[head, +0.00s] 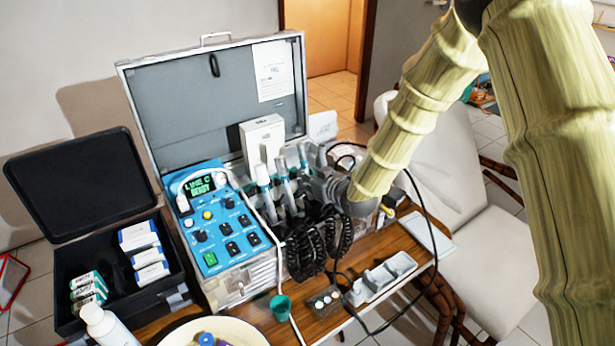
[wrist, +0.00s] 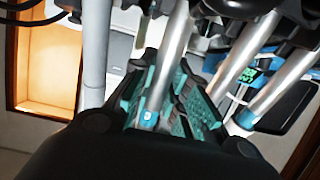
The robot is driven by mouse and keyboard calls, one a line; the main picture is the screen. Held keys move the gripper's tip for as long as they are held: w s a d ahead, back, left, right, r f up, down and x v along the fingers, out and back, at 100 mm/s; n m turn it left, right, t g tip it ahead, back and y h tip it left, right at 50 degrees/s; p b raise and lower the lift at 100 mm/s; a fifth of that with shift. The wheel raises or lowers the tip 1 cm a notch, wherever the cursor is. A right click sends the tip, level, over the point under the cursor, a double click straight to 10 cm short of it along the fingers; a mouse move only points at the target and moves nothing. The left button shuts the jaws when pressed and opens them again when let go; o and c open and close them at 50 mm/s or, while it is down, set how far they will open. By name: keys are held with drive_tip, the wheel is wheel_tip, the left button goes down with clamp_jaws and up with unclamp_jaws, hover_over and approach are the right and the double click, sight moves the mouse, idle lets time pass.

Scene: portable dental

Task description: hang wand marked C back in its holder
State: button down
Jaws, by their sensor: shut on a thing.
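My gripper (wrist: 165,95) is shut on a silver wand (wrist: 172,60) with a teal band. The wand runs between the teal finger pads and tilts in the wrist view. I cannot read a letter on it, so I cannot tell from marking whether it is wand C. In the head view my gripper (head: 322,183) is at the right end of the row of wands at the case, and its fingers are mostly hidden. Other upright wands (head: 264,178) stand to its left; silver wands (wrist: 262,68) also show right of the held one. The holder is largely hidden by wands and my gripper.
The blue control panel (head: 215,222) has a lit display reading "READY". Black coiled hoses (head: 305,245) hang in front of the wands. A grey tray (head: 382,277), a green cup (head: 280,306) and a cream bowl (head: 240,335) are in front. A loose cable loops right.

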drive_tip(key=shift+s+d+f+b, duration=0.15)
drive_tip(key=shift+f+b, duration=0.1)
drive_tip(key=shift+f, duration=0.2)
drive_tip(key=shift+s+d+f+b, duration=0.1)
drive_tip(key=shift+f+b, duration=0.15)
drive_tip(key=shift+f, duration=0.2)
drive_tip(key=c, duration=1.3)
unclamp_jaws()
drive_tip(key=shift+s, duration=0.1)
drive_tip(key=p+v, duration=0.1)
drive_tip(key=v, duration=0.6)
drive_tip(key=shift+s+d+r, duration=0.2)
drive_tip(key=shift+s+d, duration=0.05)
drive_tip(key=shift+d, duration=0.05)
